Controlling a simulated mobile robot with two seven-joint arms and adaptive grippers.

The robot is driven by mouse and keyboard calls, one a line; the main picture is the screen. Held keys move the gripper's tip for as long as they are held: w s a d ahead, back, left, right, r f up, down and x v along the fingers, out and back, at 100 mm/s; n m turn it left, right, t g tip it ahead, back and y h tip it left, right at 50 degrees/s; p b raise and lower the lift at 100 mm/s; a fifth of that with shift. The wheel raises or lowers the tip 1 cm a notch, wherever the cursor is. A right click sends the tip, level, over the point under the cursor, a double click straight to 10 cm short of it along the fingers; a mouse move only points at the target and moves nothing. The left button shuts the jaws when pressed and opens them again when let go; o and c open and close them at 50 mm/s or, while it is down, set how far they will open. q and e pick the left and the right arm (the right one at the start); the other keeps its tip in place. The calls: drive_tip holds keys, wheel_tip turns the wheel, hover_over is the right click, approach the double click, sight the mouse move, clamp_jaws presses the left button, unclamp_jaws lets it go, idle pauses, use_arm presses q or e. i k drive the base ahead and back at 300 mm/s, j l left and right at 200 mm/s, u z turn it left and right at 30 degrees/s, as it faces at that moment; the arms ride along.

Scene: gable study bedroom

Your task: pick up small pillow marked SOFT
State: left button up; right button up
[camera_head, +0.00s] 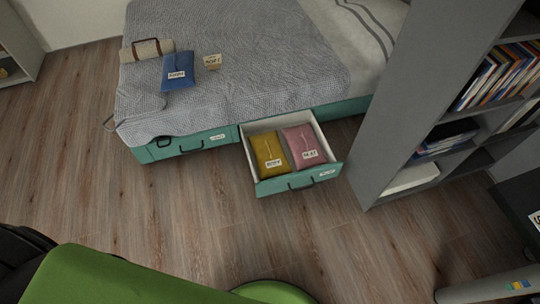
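A small beige item (212,61) with a dark-lettered label lies on the grey quilt of the bed. Its lettering is too small to read surely; it may be the pillow marked SOFT. A blue pouch (178,73) with a white label lies just left of it. Neither of my grippers shows in the head view, and nothing is seen touching the beige item.
A rolled beige bundle (140,54) lies near the bed's left edge. An open teal drawer (299,179) under the bed holds a yellow pouch (267,149) and a pink pouch (300,138). A grey bookshelf (400,120) stands right. Wooden floor (200,210) before the bed is clear.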

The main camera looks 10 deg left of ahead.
sight(271, 160)
drive_tip(key=i+j+z, duration=0.4)
drive_tip(key=i+j, duration=0.35)
